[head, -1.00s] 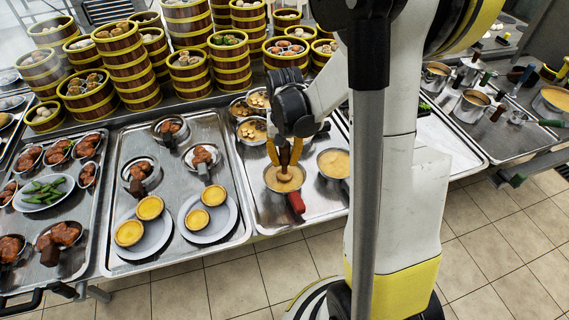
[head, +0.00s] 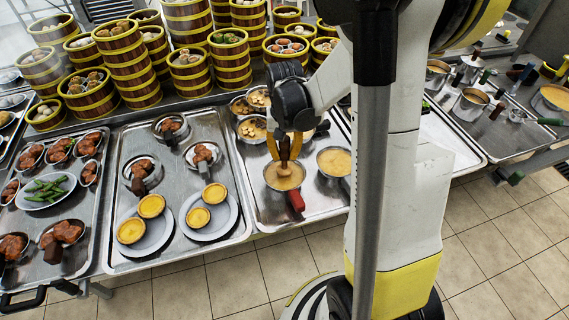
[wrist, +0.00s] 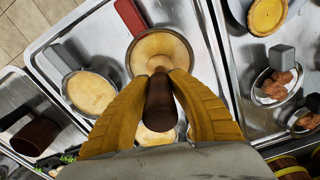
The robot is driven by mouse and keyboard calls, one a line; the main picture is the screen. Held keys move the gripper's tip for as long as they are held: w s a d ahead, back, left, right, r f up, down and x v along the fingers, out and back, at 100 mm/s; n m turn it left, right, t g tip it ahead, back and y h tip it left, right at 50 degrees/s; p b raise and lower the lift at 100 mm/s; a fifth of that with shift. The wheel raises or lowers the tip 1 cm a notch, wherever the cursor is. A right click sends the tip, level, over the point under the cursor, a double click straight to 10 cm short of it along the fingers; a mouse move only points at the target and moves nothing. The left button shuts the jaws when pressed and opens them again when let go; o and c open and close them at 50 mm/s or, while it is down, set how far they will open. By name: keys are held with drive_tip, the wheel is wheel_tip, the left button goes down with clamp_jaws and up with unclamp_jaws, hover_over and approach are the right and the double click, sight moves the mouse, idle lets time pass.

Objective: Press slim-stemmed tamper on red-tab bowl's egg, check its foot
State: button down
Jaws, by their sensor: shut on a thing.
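My gripper (head: 285,147) is shut on the dark brown handle of a wooden tamper (head: 284,151), which is upright over the red-tab bowl (head: 270,184). The tamper's lighter lower end is close above or on the pale yellow egg; I cannot tell whether it touches. The bowl's red tab (head: 296,201) points toward the front edge of the tray. In the wrist view the yellow fingers (wrist: 160,98) flank the dark handle (wrist: 160,108), with the bowl (wrist: 134,62) beyond it and its red tab (wrist: 130,17) at upper left. The underside of the foot is hidden.
Another bowl of egg (head: 334,162) stands just right of the red-tab bowl on the same metal tray (head: 258,214). More pans stand behind. Plates with yellow tarts (head: 228,215) are on the left tray. Steamer towers (head: 230,65) stand at the back.

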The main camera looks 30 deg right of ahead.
sight(285, 143)
drive_tip(key=shift+r+p, duration=1.55)
drive_tip(key=shift+r, duration=0.75)
